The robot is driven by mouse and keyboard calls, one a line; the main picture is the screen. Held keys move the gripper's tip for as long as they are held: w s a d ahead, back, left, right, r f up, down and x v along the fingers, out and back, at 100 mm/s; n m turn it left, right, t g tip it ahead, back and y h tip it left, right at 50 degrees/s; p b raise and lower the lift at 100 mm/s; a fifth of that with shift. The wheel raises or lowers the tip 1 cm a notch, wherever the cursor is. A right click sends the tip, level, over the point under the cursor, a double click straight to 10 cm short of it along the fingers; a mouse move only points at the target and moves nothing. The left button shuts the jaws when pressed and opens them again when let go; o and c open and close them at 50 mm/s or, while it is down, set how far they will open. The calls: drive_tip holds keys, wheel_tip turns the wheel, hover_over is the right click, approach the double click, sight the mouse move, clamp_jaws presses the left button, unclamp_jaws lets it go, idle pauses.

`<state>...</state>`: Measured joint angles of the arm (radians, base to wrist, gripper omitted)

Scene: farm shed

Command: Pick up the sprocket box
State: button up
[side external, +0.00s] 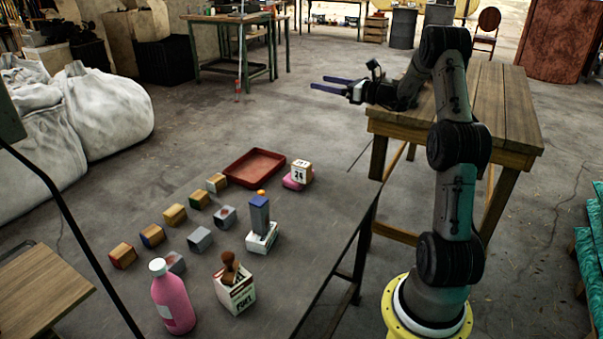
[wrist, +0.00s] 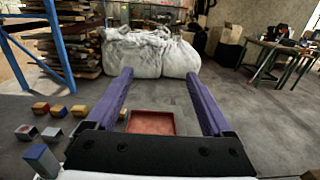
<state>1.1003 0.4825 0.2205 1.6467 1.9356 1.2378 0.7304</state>
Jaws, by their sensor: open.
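Several small boxes stand on the grey table. One row has tan boxes with coloured ends: a red-ended one (side external: 123,256), a blue-ended one (side external: 152,236), a tan one (side external: 174,215), a green-ended one (side external: 199,199) and another tan one (side external: 217,183). My gripper (side external: 318,84) is open and empty, high and away from the boxes. Its purple fingers (wrist: 158,72) also show in the wrist view.
A red tray (side external: 255,164) lies at the table's far end, beside a calendar cube (side external: 301,173). A blue-topped upright block (side external: 259,215), a white carton (side external: 238,298) and a pink bottle (side external: 171,304) stand on the table. A wooden table (side external: 500,100) is behind my arm.

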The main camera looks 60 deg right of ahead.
approach(302, 170)
drive_tip(key=w+d, duration=0.1)
drive_tip(key=w, duration=0.1)
drive_tip(key=w+d+f, duration=0.1)
drive_tip(key=w, duration=0.1)
drive_tip(key=shift+d+f, duration=0.1)
drive_tip(key=shift+f, duration=0.05)
drive_tip(key=shift+w+f, duration=0.15)
drive_tip(key=shift+w, duration=0.1)
drive_tip(key=w, duration=0.7)
drive_tip(key=shift+s, duration=0.1)
clamp_jaws()
